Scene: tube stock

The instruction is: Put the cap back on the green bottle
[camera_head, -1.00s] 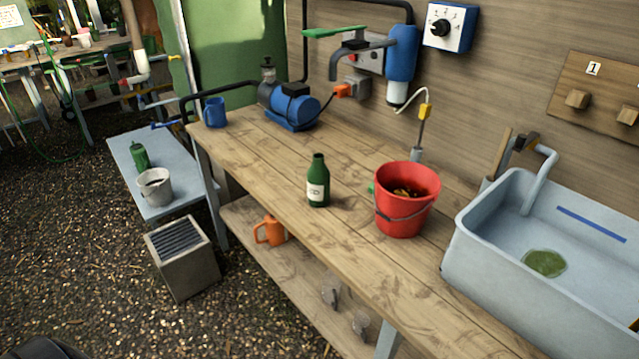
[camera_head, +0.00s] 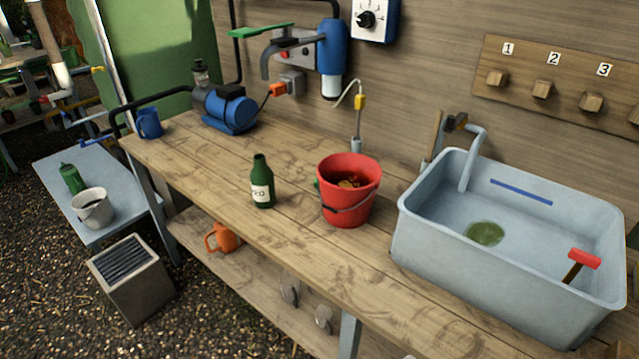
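The green bottle (camera_head: 262,183) stands upright on the wooden workbench (camera_head: 215,175), left of the red bucket. It has a pale label. Its mouth is too small to make out clearly. A small green thing (camera_head: 317,184) peeks out at the left edge of the bucket, mostly hidden behind it; I cannot tell whether it is the cap. No cap shows clearly elsewhere. Neither of my grippers is in view.
The red bucket (camera_head: 347,210) holds brownish stuff. A grey sink (camera_head: 408,243) with a red-headed tool (camera_head: 584,260) is at right. A blue pump (camera_head: 230,110) and blue mug (camera_head: 149,123) stand at the back left.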

